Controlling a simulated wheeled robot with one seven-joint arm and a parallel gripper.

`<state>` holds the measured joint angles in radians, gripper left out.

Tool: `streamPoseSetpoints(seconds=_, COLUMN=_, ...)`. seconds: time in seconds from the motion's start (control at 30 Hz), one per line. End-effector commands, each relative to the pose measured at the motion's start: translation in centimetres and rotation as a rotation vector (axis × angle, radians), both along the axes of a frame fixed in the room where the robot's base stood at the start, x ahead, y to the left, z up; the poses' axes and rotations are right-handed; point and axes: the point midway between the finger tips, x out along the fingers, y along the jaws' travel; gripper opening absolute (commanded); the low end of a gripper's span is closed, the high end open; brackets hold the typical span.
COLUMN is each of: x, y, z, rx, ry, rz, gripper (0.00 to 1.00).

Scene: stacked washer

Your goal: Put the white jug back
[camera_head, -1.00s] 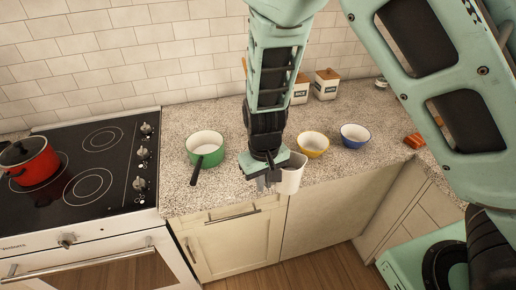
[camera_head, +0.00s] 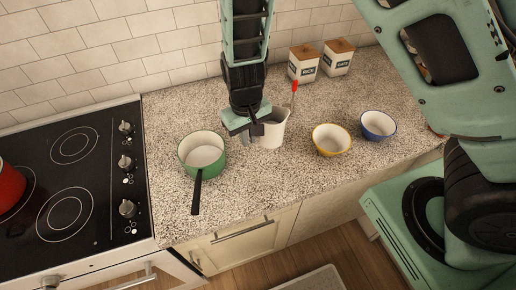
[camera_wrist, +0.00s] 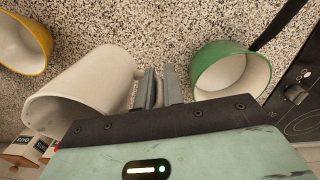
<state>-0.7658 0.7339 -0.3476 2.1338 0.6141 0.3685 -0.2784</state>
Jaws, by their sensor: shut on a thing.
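The white jug (camera_head: 273,128) is at the back middle of the speckled counter, right of the green pot. It looks upright, on or just above the counter; I cannot tell if it touches. My gripper (camera_head: 254,132) is at the jug's left side, shut on the jug. In the wrist view the jug (camera_wrist: 88,92) lies left of my gripper (camera_wrist: 160,82), with its handle side at the fingers. The exact grip on the handle is partly hidden.
A green pot (camera_head: 202,150) stands close left of the jug. A yellow bowl (camera_head: 331,140) and a blue bowl (camera_head: 378,125) stand to the right. Two labelled canisters (camera_head: 306,64) are behind. A red-tipped utensil (camera_head: 294,88) rises behind the jug. The stove (camera_head: 70,190) is left.

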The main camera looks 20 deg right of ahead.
Motion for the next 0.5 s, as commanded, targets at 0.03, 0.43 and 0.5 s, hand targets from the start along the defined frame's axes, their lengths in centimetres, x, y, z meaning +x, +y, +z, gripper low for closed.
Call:
streamPoseSetpoints(seconds=0.03, x=-0.1, y=-0.2, z=-0.9, rx=-0.003, ry=0.005, rz=-0.002, gripper=0.00)
streamPoseSetpoints(seconds=0.43, x=0.0, y=-0.1, z=-5.6, rx=-0.002, ry=0.003, rz=-0.003, gripper=0.00)
streamPoseSetpoints(seconds=0.5, x=0.0, y=-0.2, z=-6.6, rx=-0.002, ry=0.003, rz=-0.003, gripper=0.00)
